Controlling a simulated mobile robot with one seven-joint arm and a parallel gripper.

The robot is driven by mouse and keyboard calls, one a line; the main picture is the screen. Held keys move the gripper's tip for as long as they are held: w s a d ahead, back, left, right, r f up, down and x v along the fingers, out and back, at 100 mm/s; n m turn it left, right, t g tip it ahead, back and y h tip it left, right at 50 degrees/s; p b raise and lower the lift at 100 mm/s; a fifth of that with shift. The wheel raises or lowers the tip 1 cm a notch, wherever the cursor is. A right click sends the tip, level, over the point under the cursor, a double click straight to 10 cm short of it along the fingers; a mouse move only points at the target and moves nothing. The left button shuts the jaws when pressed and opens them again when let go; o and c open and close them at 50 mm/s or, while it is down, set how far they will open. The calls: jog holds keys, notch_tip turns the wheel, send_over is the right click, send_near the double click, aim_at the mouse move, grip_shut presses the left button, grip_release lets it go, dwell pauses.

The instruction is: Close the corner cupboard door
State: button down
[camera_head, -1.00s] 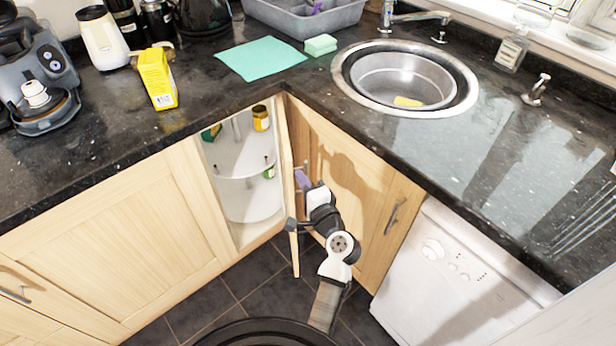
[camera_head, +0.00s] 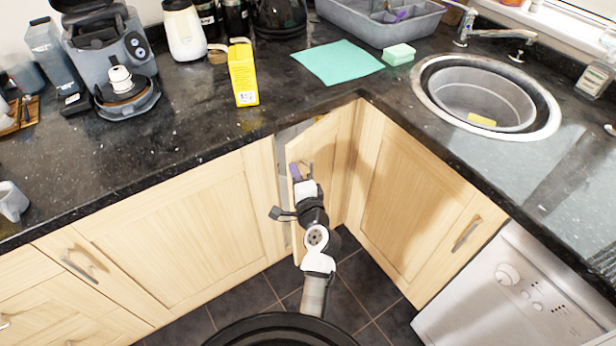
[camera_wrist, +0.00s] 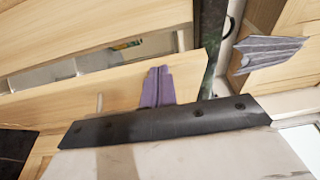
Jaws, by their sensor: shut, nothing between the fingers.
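The corner cupboard door (camera_head: 326,148) is pale wood and stands partly open, hinged at the inner corner on its right. My gripper (camera_head: 296,172), with purple fingers, is shut and empty at the door's free left edge, by the door handle. I cannot tell whether it touches the door. In the wrist view the pale door edge (camera_wrist: 100,92) runs across behind a purple finger, and part of the cupboard inside shows beyond.
A black granite worktop (camera_head: 190,150) overhangs the cupboards on both sides. Dark floor tiles (camera_head: 240,312) lie below. A yellow carton (camera_head: 243,72) stands above on the worktop.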

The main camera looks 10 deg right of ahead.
jog(key=shift+w+a+p, duration=0.25)
jog(key=shift+w+a, duration=0.55)
jog(key=shift+w, duration=0.35)
jog(key=shift+w+a+p, duration=0.25)
jog(key=shift+w+a, duration=0.5)
jog(key=shift+w, duration=0.35)
jog(key=shift+s+a, duration=0.1)
